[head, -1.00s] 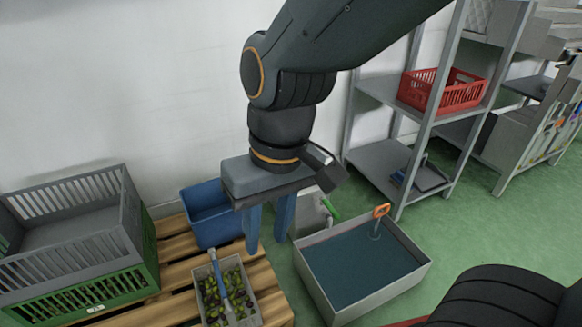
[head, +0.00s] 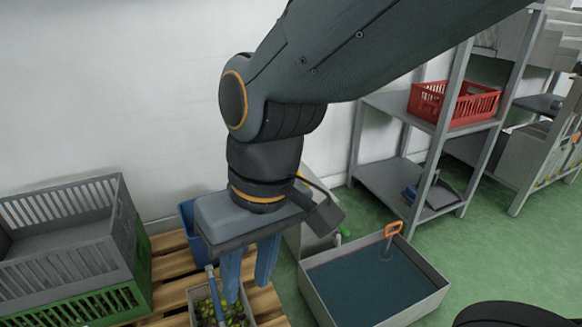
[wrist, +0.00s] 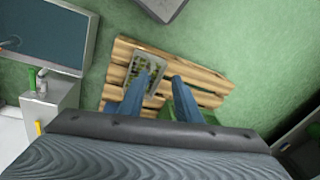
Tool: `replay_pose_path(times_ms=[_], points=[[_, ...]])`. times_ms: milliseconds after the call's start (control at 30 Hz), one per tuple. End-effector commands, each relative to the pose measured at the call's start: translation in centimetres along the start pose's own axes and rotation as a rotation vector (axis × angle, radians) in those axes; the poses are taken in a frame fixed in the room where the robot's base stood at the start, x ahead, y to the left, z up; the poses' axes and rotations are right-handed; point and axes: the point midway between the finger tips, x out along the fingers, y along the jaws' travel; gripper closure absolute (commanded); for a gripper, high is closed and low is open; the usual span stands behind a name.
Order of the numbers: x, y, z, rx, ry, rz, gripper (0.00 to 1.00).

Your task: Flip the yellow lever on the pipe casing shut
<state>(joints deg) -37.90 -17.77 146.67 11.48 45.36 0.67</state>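The grey pipe casing (head: 310,238) stands behind my gripper, next to the tank, partly hidden by my gripper's body. A small yellow piece (head: 300,177), apparently the lever, shows at its top edge. In the wrist view the casing (wrist: 55,105) is at the left, with the yellow lever (wrist: 38,127) as a short bar on its side. The lever's exact position is too small to tell. My gripper (head: 246,290) is open and empty, its blue fingers pointing down over the pallet, apart from the lever. The fingers (wrist: 160,78) also show spread in the wrist view.
A tank of dark liquid (head: 440,293) with an orange-handled tool (head: 392,230) stands right of the casing. An olive tray (head: 251,322), blue bin (head: 187,226) and stacked crates (head: 65,215) sit on the pallet (head: 165,293). A shelf (head: 375,178) stands at right. Green floor is clear beyond.

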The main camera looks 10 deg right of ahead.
Motion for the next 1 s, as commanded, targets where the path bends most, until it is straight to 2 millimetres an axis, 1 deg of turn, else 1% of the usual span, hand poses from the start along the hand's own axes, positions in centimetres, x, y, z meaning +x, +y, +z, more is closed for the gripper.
replay_pose_path(times_ms=[33, 100, 200, 1000], points=[[0.01, 0.01, 0.0, 0.0, 0.0, 0.0, 0.74], [0.01, 0.01, 0.0, 0.0, 0.0, 0.0, 0.86], [0.01, 0.01, 0.0, 0.0, 0.0, 0.0, 1.0], [0.01, 0.02, 0.0, 0.0, 0.0, 0.0, 1.0]])
